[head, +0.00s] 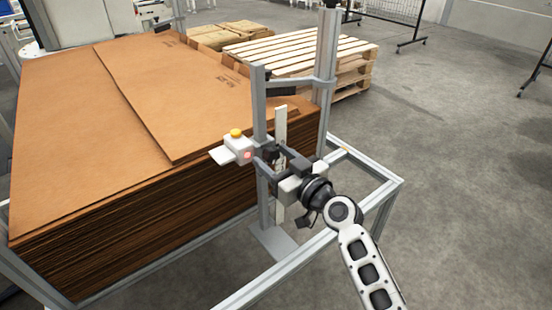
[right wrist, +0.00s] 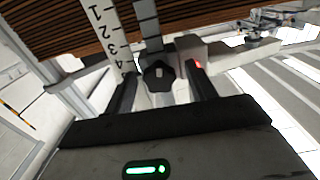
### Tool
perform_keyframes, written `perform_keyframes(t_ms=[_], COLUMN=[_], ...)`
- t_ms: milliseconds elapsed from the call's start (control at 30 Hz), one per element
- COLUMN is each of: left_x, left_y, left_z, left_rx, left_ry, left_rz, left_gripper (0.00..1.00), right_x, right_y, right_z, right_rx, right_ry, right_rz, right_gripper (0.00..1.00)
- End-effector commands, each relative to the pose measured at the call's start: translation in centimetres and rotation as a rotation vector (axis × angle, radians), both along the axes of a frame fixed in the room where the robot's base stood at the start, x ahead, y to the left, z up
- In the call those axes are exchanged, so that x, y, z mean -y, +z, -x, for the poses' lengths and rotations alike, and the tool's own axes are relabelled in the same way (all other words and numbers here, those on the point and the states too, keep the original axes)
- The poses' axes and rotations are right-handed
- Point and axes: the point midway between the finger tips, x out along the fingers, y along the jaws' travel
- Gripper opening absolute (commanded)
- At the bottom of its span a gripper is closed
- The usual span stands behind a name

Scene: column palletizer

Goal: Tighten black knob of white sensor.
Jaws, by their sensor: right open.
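The white sensor (head: 238,148) with an orange top and a red light is mounted on a grey upright post beside the cardboard stack. In the right wrist view, the white sensor (right wrist: 190,48) is above and right of the black knob (right wrist: 158,76). My right gripper (head: 270,155) is at the post, just right of the sensor. In the wrist view, the open fingers of the right gripper (right wrist: 161,78) stand on either side of the knob, with a visible gap on each side. The knob is mostly hidden in the head view. My left gripper is not in view.
A tall stack of brown cardboard sheets (head: 110,110) fills the left. A white ruler strip (right wrist: 106,35) runs beside the post. A grey metal frame (head: 375,180) surrounds the stack's near corner. Wooden pallets (head: 300,50) stand behind. Open floor (head: 460,200) lies right.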

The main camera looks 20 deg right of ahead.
Motion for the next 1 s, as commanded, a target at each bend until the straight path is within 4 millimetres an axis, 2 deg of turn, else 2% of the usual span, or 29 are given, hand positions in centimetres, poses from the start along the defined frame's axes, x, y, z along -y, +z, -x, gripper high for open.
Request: perform_keyframes(t_ms=[133,167,300,667,1000], left_x=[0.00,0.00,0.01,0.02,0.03], left_y=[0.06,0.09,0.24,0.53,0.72], left_z=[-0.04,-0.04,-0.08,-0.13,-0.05], left_rx=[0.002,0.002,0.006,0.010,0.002], left_ry=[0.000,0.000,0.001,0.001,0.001], left_rz=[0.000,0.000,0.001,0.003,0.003], left_gripper=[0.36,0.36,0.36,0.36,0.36], right_x=[0.02,0.02,0.02,0.03,-0.05], right_y=[-0.02,-0.03,-0.03,-0.02,0.05], right_z=[0.02,0.02,0.03,0.06,0.09], right_rx=[0.000,0.000,-0.001,-0.013,-0.088], right_ry=[0.000,0.000,0.000,0.000,0.001], right_rz=[0.000,0.000,0.000,-0.033,-0.237], right_gripper=[0.56,0.50,0.11,0.12,0.12])
